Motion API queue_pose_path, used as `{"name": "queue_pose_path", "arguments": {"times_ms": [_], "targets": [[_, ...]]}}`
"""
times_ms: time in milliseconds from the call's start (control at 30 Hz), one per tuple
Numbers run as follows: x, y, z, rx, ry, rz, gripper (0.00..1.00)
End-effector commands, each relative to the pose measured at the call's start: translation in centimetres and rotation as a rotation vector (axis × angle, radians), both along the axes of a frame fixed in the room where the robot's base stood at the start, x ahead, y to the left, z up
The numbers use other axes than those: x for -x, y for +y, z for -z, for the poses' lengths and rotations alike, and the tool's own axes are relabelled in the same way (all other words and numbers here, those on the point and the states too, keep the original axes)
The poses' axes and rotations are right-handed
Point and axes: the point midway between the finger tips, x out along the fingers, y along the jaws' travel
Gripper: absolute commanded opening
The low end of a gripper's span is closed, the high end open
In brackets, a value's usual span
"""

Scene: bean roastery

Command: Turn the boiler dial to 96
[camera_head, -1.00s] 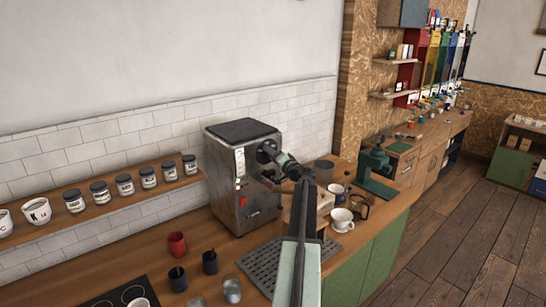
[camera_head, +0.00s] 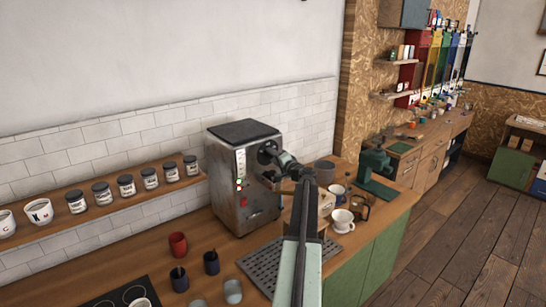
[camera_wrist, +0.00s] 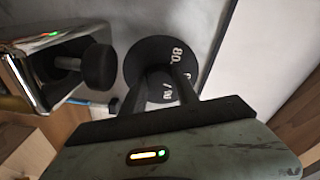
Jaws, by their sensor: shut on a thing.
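The steel espresso machine (camera_head: 232,190) stands on the wooden counter against the tiled wall. Its black boiler dial (camera_head: 266,150) is on the front face, partly covered by my gripper (camera_head: 274,158). In the wrist view the round black dial (camera_wrist: 150,55) carries white numbers; 80 is readable, and others are partly hidden. My gripper (camera_wrist: 160,92) is shut on the dial, one finger on each side of it. I cannot make out which number the dial is set to.
A smaller black knob (camera_wrist: 99,67) sticks out left of the dial in the wrist view. A drip tray (camera_head: 262,265), white cups (camera_head: 342,220) and dark cups (camera_head: 211,262) stand near the machine. A shelf with jars (camera_head: 126,186) runs along the wall.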

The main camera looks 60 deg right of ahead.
Motion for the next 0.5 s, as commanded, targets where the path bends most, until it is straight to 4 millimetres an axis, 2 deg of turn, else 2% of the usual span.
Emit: {"name": "queue_pose_path", "arguments": {"times_ms": [500], "targets": [[0.20,-0.25,-0.26,-0.454,-0.151,0.002,0.00]]}}
